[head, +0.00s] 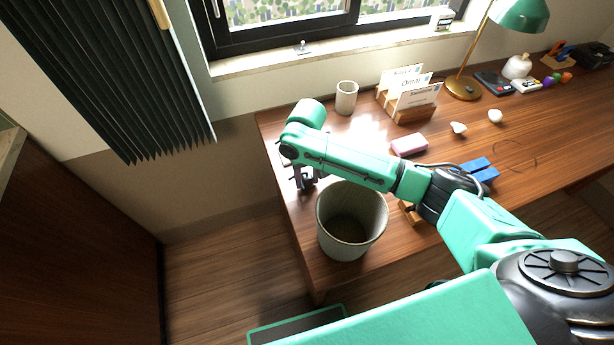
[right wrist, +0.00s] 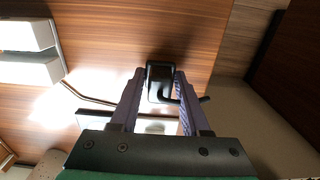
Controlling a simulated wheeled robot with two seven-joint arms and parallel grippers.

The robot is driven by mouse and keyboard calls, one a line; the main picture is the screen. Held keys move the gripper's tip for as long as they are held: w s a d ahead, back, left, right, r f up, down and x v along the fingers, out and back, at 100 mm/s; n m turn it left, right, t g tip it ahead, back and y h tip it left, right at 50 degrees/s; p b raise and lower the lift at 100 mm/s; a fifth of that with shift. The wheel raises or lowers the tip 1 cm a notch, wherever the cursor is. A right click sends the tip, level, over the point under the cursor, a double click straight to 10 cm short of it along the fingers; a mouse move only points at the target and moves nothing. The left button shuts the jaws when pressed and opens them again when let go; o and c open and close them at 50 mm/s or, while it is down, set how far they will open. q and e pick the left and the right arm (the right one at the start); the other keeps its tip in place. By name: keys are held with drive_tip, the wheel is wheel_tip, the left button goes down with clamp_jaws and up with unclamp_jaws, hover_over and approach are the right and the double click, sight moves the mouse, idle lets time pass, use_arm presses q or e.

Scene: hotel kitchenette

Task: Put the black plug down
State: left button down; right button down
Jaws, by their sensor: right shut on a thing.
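My right gripper (head: 304,178) reaches over the left end of the wooden desk (head: 275,140), its jaws pointing down, partly hidden by my forearm. In the right wrist view, its two fingers (right wrist: 158,98) are shut on the black plug (right wrist: 159,74), a small dark block with a dark bent piece beside it. The plug is held at the fingertips, with the wood surface behind it. I cannot tell whether it touches the desk. In the head view the plug cannot be told apart from the dark gripper. My left gripper is not in view.
A pale bin (head: 327,234) stands close to the gripper at the desk's near left part. A cup (head: 346,98), a card holder (head: 414,115), a pink block (head: 409,144) and blue blocks (head: 482,167) lie beyond or beside my arm. The far left corner looks clear.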

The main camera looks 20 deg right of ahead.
sight(307, 176)
drive_tip(key=shift+f, duration=0.4)
drive_tip(key=shift+c, duration=1.9)
unclamp_jaws()
drive_tip(key=shift+r, duration=0.3)
wheel_tip(307, 176, up, 13)
drive_tip(key=shift+f, duration=0.2)
